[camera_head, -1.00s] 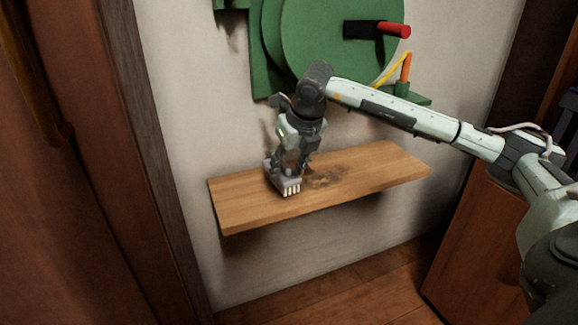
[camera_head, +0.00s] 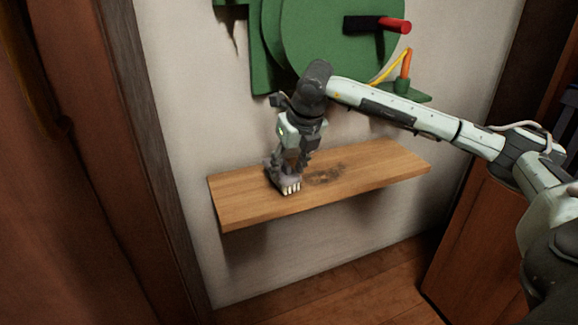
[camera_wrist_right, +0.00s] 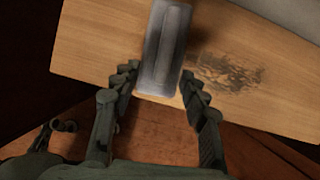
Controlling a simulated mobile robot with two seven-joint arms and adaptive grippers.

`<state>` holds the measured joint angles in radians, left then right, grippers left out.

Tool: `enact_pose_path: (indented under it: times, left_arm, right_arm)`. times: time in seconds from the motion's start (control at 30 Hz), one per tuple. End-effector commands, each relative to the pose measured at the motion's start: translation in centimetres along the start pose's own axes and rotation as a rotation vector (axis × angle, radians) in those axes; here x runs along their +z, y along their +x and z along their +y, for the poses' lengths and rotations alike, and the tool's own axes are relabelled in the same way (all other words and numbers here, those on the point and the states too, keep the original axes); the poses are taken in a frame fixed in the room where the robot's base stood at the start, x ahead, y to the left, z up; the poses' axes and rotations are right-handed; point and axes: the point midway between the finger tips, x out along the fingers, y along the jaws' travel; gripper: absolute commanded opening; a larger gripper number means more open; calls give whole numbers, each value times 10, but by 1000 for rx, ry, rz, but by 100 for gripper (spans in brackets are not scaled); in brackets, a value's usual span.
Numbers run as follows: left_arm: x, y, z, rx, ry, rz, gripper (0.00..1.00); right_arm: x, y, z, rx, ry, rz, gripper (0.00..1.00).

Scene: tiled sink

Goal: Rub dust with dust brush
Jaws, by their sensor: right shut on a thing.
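The dust brush (camera_head: 289,187), with pale bristles and a grey back, is on or just above the wooden shelf (camera_head: 385,171). My right gripper (camera_head: 285,168) is shut on it from above. In the right wrist view the brush (camera_wrist_right: 166,45) is a grey block at the far end of my right gripper's fingers (camera_wrist_right: 158,88). The dust (camera_head: 325,174) is a dark patch on the shelf just right of the brush. It also shows in the right wrist view (camera_wrist_right: 225,73), apart from the brush. My left gripper is not in view.
A green wall-mounted machine (camera_head: 330,40) with a red-tipped handle (camera_head: 394,25) is above the shelf. A dark wooden post (camera_head: 125,150) stands left and a brown cabinet (camera_head: 475,245) right. The shelf's left and right ends are bare.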

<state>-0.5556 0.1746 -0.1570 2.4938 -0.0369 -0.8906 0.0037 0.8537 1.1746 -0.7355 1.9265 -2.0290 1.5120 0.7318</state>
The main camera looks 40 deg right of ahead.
Motion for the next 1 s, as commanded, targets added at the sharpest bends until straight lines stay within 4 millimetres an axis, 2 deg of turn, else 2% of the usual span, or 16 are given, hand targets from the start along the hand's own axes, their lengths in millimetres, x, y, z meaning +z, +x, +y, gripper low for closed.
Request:
enact_pose_path:
  times: [1.0]
  left_arm:
    - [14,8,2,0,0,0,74]
  right_arm:
    - [-6,16,-4,0,1,-1,21]
